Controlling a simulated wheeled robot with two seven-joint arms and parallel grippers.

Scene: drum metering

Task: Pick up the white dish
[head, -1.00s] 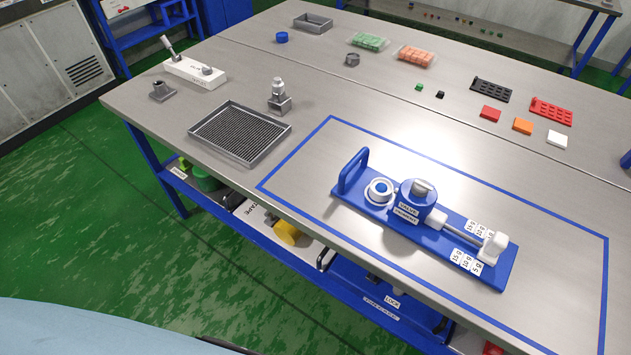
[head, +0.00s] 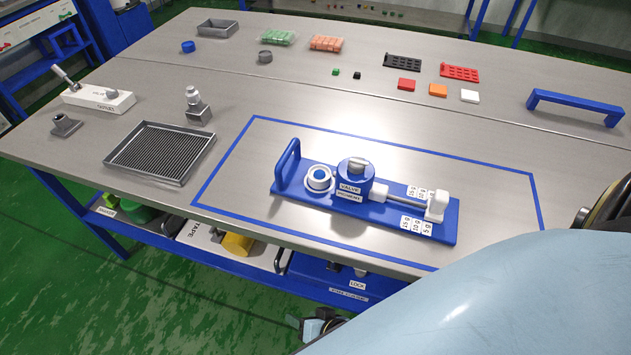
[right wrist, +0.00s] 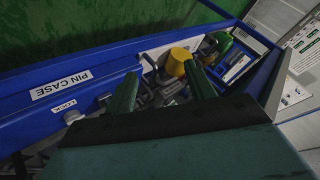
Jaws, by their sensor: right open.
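The dish does not show in that view. My left gripper is not in view.
A blue tape outline (head: 232,160) surrounds the device. A grey grated tray (head: 160,152) lies to its left. The shelf below holds a blue pin case (right wrist: 60,95) and a yellow item (right wrist: 178,62). The tabletop around the device is mostly clear.

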